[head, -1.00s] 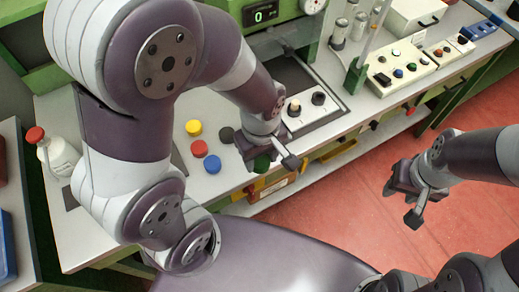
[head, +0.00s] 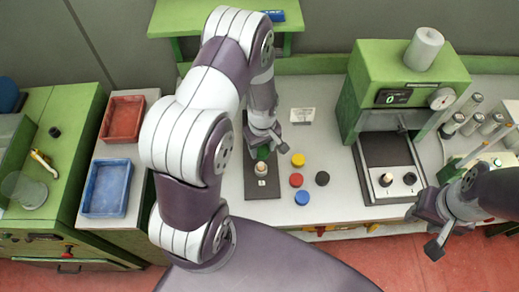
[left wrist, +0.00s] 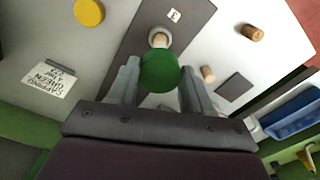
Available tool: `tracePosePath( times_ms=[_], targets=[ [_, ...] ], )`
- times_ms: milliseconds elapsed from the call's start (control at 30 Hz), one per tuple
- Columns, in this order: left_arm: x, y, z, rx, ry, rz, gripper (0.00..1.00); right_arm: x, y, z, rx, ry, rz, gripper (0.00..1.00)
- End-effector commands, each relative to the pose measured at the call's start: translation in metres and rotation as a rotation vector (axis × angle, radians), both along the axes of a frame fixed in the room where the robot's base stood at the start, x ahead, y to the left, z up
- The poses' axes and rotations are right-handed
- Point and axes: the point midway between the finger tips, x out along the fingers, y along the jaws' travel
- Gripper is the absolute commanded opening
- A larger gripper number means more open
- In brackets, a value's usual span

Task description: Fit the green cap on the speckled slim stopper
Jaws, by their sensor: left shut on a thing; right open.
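My left gripper (head: 266,150) is shut on the green cap (head: 262,153), which shows between its fingers in the left wrist view (left wrist: 159,70). An upright light cork stopper (head: 261,169) stands on a dark plate (head: 252,191) just in front of the cap. In the left wrist view the stopper (left wrist: 158,38) shows just beyond the cap, its lower part partly covered. I cannot tell whether cap and stopper touch, and speckles are too small to make out. My right gripper (head: 425,229) is open and empty, off the bench's front right.
Yellow (head: 298,160), red (head: 296,180), blue (head: 302,198) and black (head: 322,178) caps lie right of the plate. Two more corks (left wrist: 251,32) (left wrist: 208,73) show in the left wrist view. A green press (head: 400,80) stands right; red (head: 122,118) and blue (head: 107,188) trays left.

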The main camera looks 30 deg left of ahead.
Motion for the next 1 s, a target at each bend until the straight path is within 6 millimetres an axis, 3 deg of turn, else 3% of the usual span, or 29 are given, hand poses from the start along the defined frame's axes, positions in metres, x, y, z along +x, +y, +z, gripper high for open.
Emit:
tracePosePath(
  times_ms=[500,1000],
  targets=[
    [-0.001,0.000,-0.058,0.000,0.001,0.001,0.21,0.000,0.000,-0.050,0.000,0.000,0.000,0.43],
    [-0.001,0.000,-0.059,0.000,0.000,0.001,0.21,0.000,0.000,-0.052,0.000,0.000,0.000,0.43]
  ],
)
